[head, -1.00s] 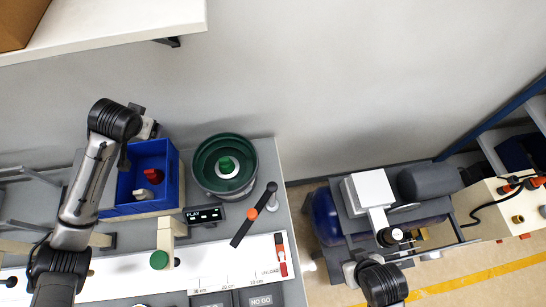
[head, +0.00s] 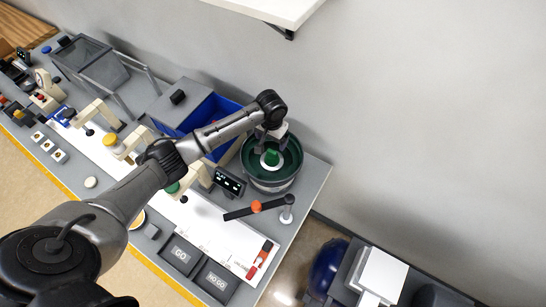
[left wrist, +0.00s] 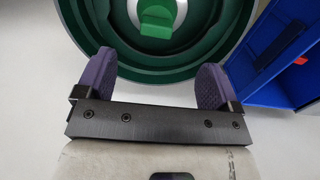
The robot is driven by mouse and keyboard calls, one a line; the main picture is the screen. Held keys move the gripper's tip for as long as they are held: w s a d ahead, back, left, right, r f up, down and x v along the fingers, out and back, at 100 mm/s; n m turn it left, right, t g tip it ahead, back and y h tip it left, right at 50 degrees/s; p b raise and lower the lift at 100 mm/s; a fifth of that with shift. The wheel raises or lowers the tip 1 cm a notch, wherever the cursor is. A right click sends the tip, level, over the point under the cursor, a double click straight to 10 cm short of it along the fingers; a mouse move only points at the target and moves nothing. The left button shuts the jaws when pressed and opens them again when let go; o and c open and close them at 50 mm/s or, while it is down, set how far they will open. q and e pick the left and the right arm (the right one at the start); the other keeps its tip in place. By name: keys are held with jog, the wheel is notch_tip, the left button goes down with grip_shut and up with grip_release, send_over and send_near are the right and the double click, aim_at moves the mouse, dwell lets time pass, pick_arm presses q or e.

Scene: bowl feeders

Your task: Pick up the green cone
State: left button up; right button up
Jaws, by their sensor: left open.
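The green cone (head: 271,156) sits in the middle of the dark green bowl feeder (head: 294,177), on a white ring. In the left wrist view the green cone (left wrist: 160,20) shows at the top edge, partly cut off, above the fingers. My left gripper (left wrist: 155,88) has its purple fingers apart with nothing between them. In the head view my left gripper (head: 271,138) is over the back part of the bowl, close to the cone; its fingers are hard to make out there. My right gripper is not in view.
A blue bin (head: 222,104) stands left of the bowl; it also shows in the left wrist view (left wrist: 262,88). GO (head: 181,254) and NO GO (head: 216,281) trays lie nearer.

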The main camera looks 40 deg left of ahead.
aim_at(273, 154)
pick_arm(q)
notch_tip(273, 154, down, 4)
jog(key=shift+r, duration=0.2)
jog(key=shift+s+d+f, duration=0.1)
jog(key=shift+d+f, duration=0.05)
jog(key=shift+f, duration=1.35)
jog(key=shift+d+f, duration=0.15)
jog(key=shift+f, duration=1.35)
jog(key=shift+c, duration=0.3)
jog(key=c, duration=0.9)
